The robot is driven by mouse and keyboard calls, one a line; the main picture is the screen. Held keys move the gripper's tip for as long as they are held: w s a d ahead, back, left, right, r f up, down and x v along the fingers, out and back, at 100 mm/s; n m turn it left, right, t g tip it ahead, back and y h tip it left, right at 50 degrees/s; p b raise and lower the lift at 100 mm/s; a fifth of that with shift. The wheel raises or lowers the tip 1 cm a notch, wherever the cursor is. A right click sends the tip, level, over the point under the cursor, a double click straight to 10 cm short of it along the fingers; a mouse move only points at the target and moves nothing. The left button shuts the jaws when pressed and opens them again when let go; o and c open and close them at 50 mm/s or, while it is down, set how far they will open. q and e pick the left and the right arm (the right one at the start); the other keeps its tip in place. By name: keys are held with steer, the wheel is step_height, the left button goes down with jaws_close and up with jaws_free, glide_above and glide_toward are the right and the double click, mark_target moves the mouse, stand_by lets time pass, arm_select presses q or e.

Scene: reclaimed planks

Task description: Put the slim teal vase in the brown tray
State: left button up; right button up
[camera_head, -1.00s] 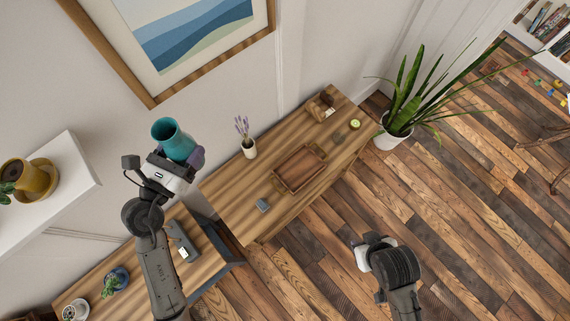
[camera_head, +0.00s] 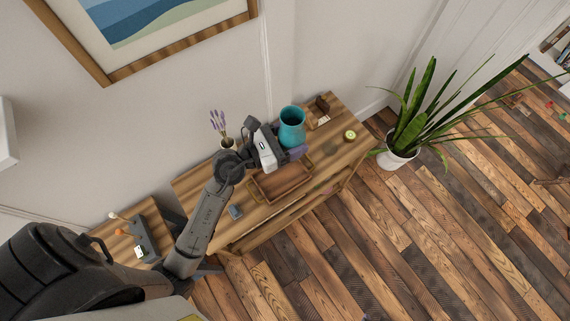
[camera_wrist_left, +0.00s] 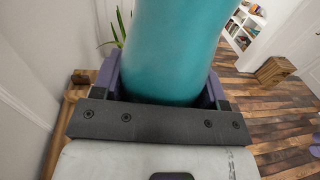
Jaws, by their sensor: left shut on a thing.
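The slim teal vase (camera_head: 292,127) is upright in my left gripper (camera_head: 284,153), which is shut on it. In the left wrist view the vase (camera_wrist_left: 168,45) fills the space between the purple fingers (camera_wrist_left: 160,90). In the head view, the vase and gripper appear over the far edge of the brown tray (camera_head: 283,186). The tray lies on the wooden console table and looks empty where it shows; its far part is hidden by the gripper. My right gripper is out of the head view.
A lavender vase (camera_head: 228,143) stands left of the gripper, partly hidden by my arm. A small grey-blue item (camera_head: 236,212) lies left of the tray. A green candle (camera_head: 350,135) and a wooden holder (camera_head: 321,107) stand at the right end. A potted plant (camera_head: 398,158) stands on the floor.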

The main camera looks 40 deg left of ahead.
arm_select(q)
step_height(320, 180, down, 25)
steer(key=w+n+t+y+b, duration=0.2)
steer(key=n+y+b, duration=0.1)
steer(key=b, duration=1.2)
steer(key=n+g+y+b, duration=0.1)
steer(key=n+y+b, duration=0.45)
steer(key=y, duration=0.75)
glide_above(272, 183)
steer(key=p, duration=0.1)
step_height(272, 183, down, 12)
steer(key=n, duration=0.2)
steer(key=shift+a+f+b, duration=0.15)
steer(key=shift+f+b, duration=0.95)
steer(key=shift+f, duration=1.55)
steer(key=shift+f, duration=0.2)
steer(key=o, duration=1.1)
